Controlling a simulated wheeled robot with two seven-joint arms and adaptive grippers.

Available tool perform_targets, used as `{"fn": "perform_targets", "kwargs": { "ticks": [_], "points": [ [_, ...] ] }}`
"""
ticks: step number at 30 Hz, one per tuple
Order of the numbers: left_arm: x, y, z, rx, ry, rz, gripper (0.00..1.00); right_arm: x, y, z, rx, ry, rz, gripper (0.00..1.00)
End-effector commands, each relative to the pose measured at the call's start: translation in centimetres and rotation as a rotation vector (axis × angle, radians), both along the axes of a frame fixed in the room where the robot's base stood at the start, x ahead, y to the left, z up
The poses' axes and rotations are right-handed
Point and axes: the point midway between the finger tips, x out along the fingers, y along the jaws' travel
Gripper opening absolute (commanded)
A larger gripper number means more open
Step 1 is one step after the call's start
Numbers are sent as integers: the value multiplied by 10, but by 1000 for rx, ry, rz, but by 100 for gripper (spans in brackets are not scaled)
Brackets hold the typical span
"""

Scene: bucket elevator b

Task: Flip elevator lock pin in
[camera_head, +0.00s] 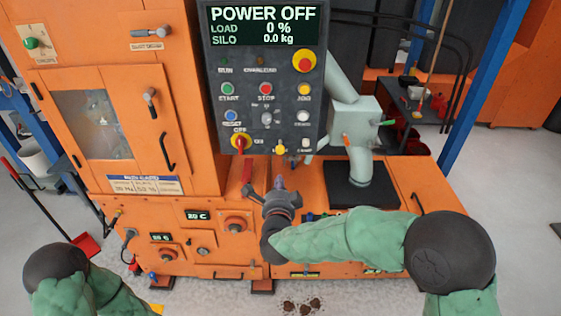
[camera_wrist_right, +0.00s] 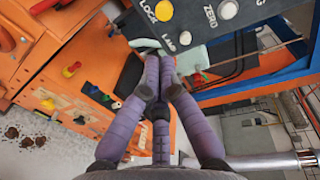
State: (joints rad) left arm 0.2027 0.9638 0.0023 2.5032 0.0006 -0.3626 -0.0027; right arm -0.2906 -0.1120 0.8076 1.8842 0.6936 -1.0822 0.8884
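A yellow knob (camera_head: 280,147) sits at the bottom edge of the dark control panel (camera_head: 265,75). In the right wrist view a yellow knob (camera_wrist_right: 163,11) stands beside the word LOCK. I cannot make out a separate lock pin or its position. My right gripper (camera_head: 280,183) is just below the panel, pointing up at its lower edge. In the wrist view its purple fingers (camera_wrist_right: 160,62) come together at the tips, with nothing seen between them. The tips look apart from the yellow knob. My left gripper is out of view.
A grey spout (camera_head: 358,130) stands behind on the orange machine (camera_head: 128,140). The panel display reads POWER OFF. Dark crumbs (camera_head: 302,304) lie on the floor.

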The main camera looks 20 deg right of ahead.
Motion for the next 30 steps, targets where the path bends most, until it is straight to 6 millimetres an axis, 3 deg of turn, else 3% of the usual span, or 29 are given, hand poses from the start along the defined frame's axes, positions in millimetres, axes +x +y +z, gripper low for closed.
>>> {"fn": "perform_targets", "kwargs": {
  "ticks": [7, 21, 30],
  "points": [
    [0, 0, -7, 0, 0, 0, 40, 22, -7, -5, 0, 1, -2, 0],
    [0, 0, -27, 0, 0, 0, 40, 103, -30, -18, -1, 0, -1, 0],
    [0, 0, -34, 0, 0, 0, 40, 131, -38, -20, -1, 1, 0, 0]
  ]
}}
